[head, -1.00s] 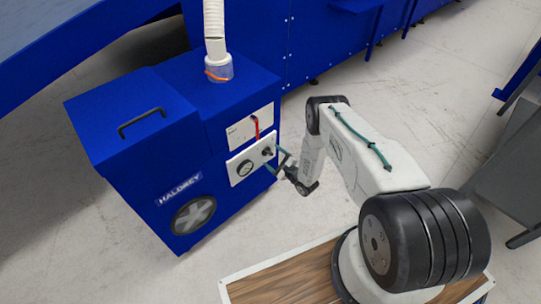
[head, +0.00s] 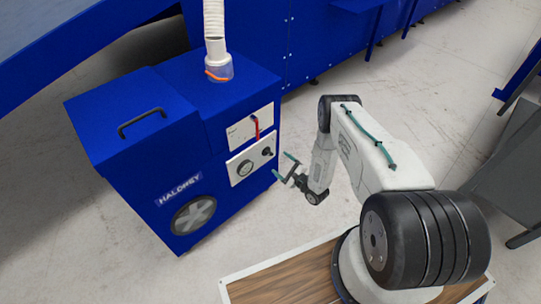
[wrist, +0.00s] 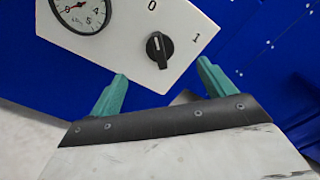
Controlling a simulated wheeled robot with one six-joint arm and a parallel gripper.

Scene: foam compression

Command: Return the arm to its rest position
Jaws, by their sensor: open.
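My gripper (head: 283,169) is open and empty in the head view, in the air a short way in front of the blue machine's front face. Its two green fingers also show spread apart in the wrist view (wrist: 160,86), with nothing between them. My arm bends from its base at the lower right toward the machine. In the wrist view the black rotary knob (wrist: 159,49) on the white panel lies beyond the fingertips, apart from them. Its pointer lies between the marks 0 and 1, nearer upright.
A grey table (head: 515,165) stands at the right. The floor between them is clear.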

